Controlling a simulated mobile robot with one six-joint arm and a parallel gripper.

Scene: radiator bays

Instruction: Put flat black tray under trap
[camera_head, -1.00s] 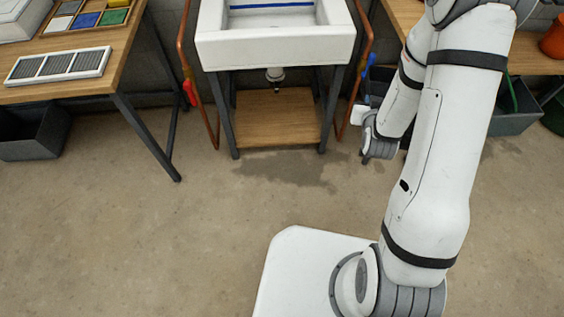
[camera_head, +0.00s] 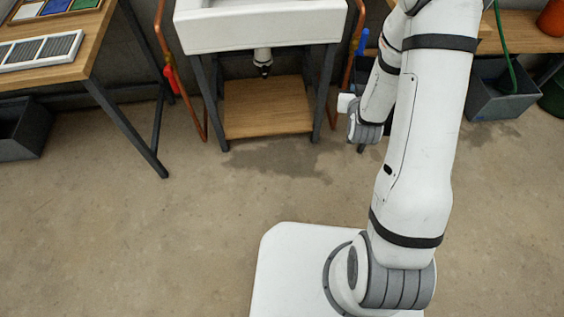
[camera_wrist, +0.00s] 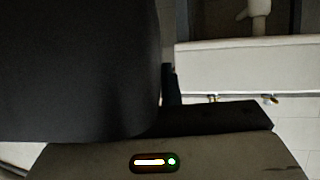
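The trap (camera_head: 263,62) hangs under the white sink (camera_head: 262,33) in the head view, a short pale pipe with a dark lower end. Below it is a wooden shelf (camera_head: 265,105), which looks bare. My wrist end (camera_head: 366,131) is to the right of the sink stand, and its fingers are hidden there. The wrist view shows my gripper's housing (camera_wrist: 220,155) with a lit indicator. A large matte black shape (camera_wrist: 80,65) with a rounded corner fills that view's upper left, very close; I cannot tell whether it is the flat black tray. Fingertips are not clearly visible.
Dark legs (camera_head: 207,105) and copper pipes (camera_head: 165,45) flank the shelf. A damp patch (camera_head: 275,157) darkens the floor in front. A workbench (camera_head: 85,55) stands left, and a grey bin (camera_head: 496,92) lies right. The middle floor is clear.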

